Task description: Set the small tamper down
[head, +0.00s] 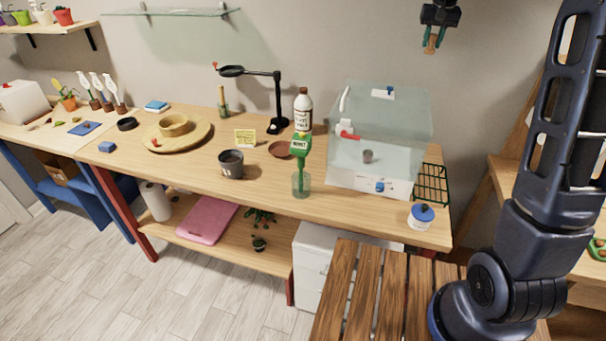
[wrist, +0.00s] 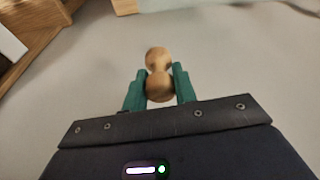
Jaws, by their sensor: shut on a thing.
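The small tamper (wrist: 158,84) is a light wooden piece with rounded ends and a narrower waist. My gripper (wrist: 160,87) is shut on it, with a green finger on each side. In the head view my gripper (head: 432,36) hangs at the top, in front of the wall and above the right part of the workbench, fingers pointing down. The tamper (head: 431,43) shows there as a small tan piece between the fingers, well clear of any surface.
Below stands a clear propagation box (head: 380,125) with its lid raised, beside a dark wire rack (head: 431,184). A white jar with a blue lid (head: 421,216) stands at the bench's right front. Bare wood (head: 350,208) lies in front of the box. A slatted wooden table (head: 365,290) is nearer.

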